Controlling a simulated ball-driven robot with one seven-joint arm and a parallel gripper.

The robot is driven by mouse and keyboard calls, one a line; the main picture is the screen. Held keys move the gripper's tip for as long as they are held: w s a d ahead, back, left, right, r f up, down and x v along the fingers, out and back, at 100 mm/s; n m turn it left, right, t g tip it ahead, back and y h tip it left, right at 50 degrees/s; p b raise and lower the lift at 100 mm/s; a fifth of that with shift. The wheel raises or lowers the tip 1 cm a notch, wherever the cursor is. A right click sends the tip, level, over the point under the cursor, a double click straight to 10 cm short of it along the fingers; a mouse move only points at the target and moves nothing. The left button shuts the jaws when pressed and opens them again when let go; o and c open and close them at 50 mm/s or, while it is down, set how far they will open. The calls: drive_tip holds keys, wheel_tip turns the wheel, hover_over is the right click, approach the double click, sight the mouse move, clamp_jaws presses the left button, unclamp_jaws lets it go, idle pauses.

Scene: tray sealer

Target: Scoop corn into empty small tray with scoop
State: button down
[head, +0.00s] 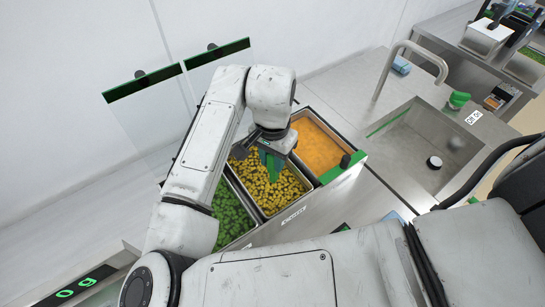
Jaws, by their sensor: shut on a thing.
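My gripper (272,148) points down over the middle bin and is shut on a green scoop (273,168). The scoop is tilted downward, with its lower end at the corn (262,193). I cannot tell how deep it is in or whether it holds corn. The yellow corn fills the metal middle bin. My arm hides the bin's far left part. I cannot make out an empty small tray in this view.
A bin of green vegetables (228,212) lies left of the corn, and one of orange food (316,150) lies right. Clear panels with green edges (217,53) stand behind. A sink (428,145) and tap (408,48) are at right.

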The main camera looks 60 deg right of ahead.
drive_tip(key=shift+r, duration=0.1)
wheel_tip(320, 180, up, 11)
drive_tip(key=p, duration=0.9)
drive_tip(key=shift+p, duration=0.3)
